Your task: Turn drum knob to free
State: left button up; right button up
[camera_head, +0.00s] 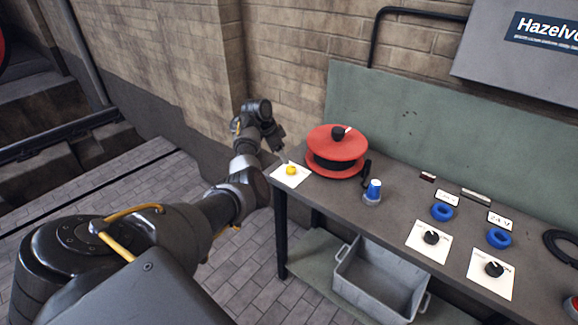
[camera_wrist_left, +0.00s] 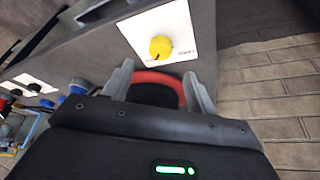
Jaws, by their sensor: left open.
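The red drum (camera_head: 337,150) stands on the near left part of the bench, with a dark band around its middle. A black knob (camera_head: 338,133) with a white pointer mark sits on its top. My left gripper (camera_head: 279,153) is just left of the drum, above the bench's left end, and touches nothing that I can see. In the left wrist view its two fingers (camera_wrist_left: 160,88) are spread apart, with part of the red drum (camera_wrist_left: 152,77) showing beyond them. The drum's top knob cannot be made out there. My right gripper is out of view.
A yellow knob (camera_head: 291,170) on a white plate is beside the drum; it also shows in the wrist view (camera_wrist_left: 160,47). A blue-capped item (camera_head: 374,188), two black dials (camera_head: 431,237) and blue rings (camera_head: 442,211) lie rightward. A brick wall (camera_head: 190,60) stands behind.

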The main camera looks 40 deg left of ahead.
aim_at(290, 168)
pick_arm(q)
jog(key=x, duration=0.8)
jog(key=shift+a, duration=0.15)
jog(key=shift+s, duration=0.1)
